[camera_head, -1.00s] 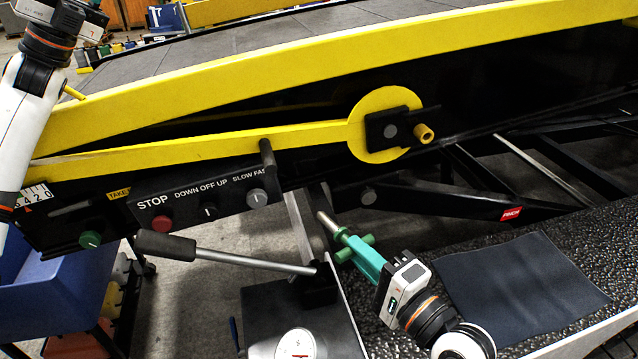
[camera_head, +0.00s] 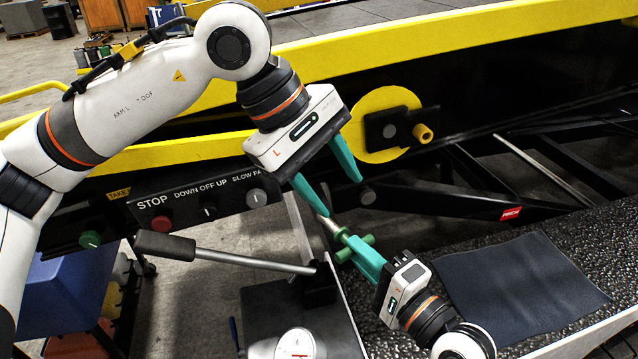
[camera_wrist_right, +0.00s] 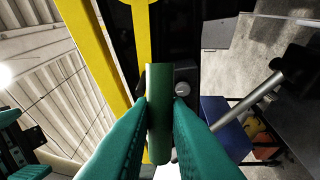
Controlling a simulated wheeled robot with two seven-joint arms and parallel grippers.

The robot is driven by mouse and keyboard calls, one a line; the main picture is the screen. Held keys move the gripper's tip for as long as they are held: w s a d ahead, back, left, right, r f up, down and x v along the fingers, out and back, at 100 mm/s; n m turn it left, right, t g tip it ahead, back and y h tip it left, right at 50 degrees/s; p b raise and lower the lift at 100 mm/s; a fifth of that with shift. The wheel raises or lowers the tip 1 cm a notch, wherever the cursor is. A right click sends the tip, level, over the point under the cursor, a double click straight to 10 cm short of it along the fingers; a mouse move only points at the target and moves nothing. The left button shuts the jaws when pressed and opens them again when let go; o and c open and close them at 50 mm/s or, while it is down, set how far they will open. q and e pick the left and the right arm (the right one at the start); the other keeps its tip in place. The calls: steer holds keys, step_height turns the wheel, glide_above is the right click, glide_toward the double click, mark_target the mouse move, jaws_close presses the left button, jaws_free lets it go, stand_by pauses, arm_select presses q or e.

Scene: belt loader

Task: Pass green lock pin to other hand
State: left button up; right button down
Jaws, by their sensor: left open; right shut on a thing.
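The green lock pin (camera_head: 331,227) has a metal shaft and a green cross handle. My right gripper (camera_head: 358,247) is shut on its handle and holds it with the shaft pointing up and left. In the right wrist view the green handle (camera_wrist_right: 158,112) sits between both teal fingers. My left gripper (camera_head: 341,197) is open and empty, just above the pin, with its fingers pointing down and right. Its lower left fingertip is close to the shaft's end; I cannot tell whether they touch.
The control panel (camera_head: 183,212) with knobs and a lever (camera_head: 225,256) with a black grip lie to the left. The yellow disc (camera_head: 378,103) and belt frame are behind. A dark mat (camera_head: 520,285) lies on the textured deck at right.

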mark_target(344, 236)
arm_select(q)
steer(key=w+f, duration=0.1)
steer(key=f, duration=0.3)
steer(key=w+d+f+t+y, duration=0.1)
steer(key=f, duration=0.3)
steer(key=w+d+f+m+t+y, duration=0.1)
steer(key=w+f, duration=0.1)
steer(key=f, duration=0.3)
steer(key=c, duration=0.9)
steer(key=o, duration=0.9)
steer(key=shift+a, duration=0.1)
